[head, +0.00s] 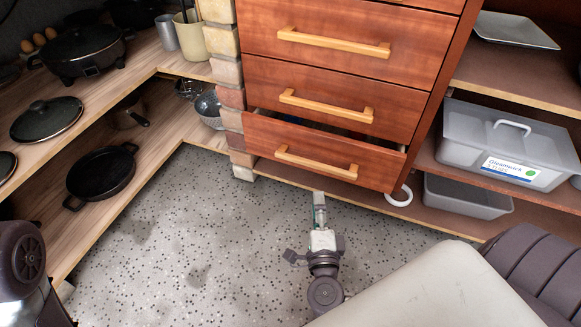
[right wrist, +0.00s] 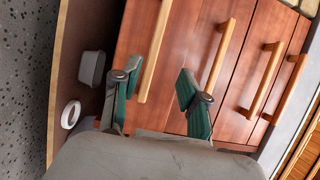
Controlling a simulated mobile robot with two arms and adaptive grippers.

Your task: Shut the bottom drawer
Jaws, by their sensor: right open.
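The bottom drawer (head: 318,139) is reddish-brown with a pale wooden bar handle (head: 315,162). It stands partly out of the cabinet, with a dark gap above its front. My right gripper (head: 319,203) is in front of and below this drawer. In the right wrist view, my right gripper (right wrist: 157,78) has its green-padded fingers spread and empty. The bottom drawer's handle (right wrist: 157,45) shows turned on end, in line with the space between the fingers. Whether a finger touches the drawer cannot be told. My left gripper is out of view; only part of my left arm shows.
The drawers above (head: 322,90) look closed. A brick edge (head: 231,105) borders them on the left. A white ring (head: 399,196) lies beside the bottom drawer. Right shelves hold a lidded grey bin (head: 475,145); left shelves hold pans (head: 103,175). The speckled floor (head: 185,240) is clear.

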